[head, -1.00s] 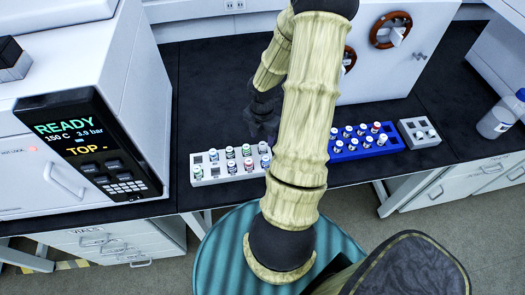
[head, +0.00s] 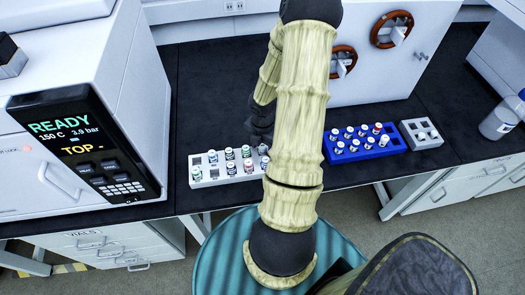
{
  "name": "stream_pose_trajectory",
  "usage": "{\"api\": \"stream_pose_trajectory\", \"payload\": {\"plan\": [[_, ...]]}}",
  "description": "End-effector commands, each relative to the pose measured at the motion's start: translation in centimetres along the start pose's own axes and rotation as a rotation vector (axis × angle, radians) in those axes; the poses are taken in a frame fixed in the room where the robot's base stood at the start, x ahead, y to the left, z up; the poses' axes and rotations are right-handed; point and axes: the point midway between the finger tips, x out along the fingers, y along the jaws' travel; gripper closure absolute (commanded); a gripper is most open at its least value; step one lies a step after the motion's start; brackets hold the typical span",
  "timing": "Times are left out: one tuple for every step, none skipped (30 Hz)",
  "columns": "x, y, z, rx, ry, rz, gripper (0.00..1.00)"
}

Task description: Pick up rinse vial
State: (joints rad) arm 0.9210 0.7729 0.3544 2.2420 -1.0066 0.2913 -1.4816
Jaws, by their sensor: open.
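Several small capped vials stand in a white rack (head: 213,180) on the black bench. More capped vials stand in a blue rack (head: 371,153) to the right. A small grey rack (head: 424,140) further right holds a few small vials. I cannot tell which vial is the rinse vial. My gripper (head: 262,141) is dark and hangs over the right end of the white rack, close to a vial (head: 263,152) there. Its fingers are small and partly hidden by my arm. My arm also covers the space between the white and blue racks.
An instrument with a READY display (head: 70,140) stands at the left. A white cabinet with round brown-rimmed ports (head: 392,29) stands behind the blue rack. A bottle (head: 502,118) stands at the far right. The dark bench top (head: 205,100) is clear behind the white rack.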

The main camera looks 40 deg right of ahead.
Motion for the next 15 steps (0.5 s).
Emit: {"api": "stream_pose_trajectory", "payload": {"plan": [[-0.01, 0.00, 0.00, 0.000, 0.000, 0.000, 0.50], [-0.02, 0.00, 0.00, 0.000, 0.000, 0.000, 0.50], [-0.02, 0.01, 0.00, 0.000, 0.000, 0.000, 0.50], [-0.02, 0.01, 0.00, 0.000, 0.000, 0.000, 0.50], [-0.02, 0.01, 0.00, 0.000, 0.000, 0.000, 0.50], [-0.02, 0.01, 0.00, 0.000, 0.000, 0.000, 0.50], [-0.02, 0.01, 0.00, 0.000, 0.000, 0.000, 0.50], [-0.02, 0.01, -0.01, 0.000, 0.000, 0.000, 0.54], [-0.02, 0.01, -0.01, 0.000, 0.000, 0.000, 0.62], [-0.02, 0.01, -0.01, 0.000, 0.000, 0.000, 0.68], [-0.03, 0.01, -0.01, 0.000, 0.000, 0.000, 0.73], [-0.03, 0.01, -0.01, 0.000, 0.000, 0.000, 0.81], [-0.03, 0.01, -0.01, 0.000, 0.000, 0.000, 0.87], [-0.03, 0.01, -0.01, 0.000, 0.000, 0.000, 0.93], [-0.03, 0.01, -0.01, 0.000, 0.000, 0.000, 0.97]]}}
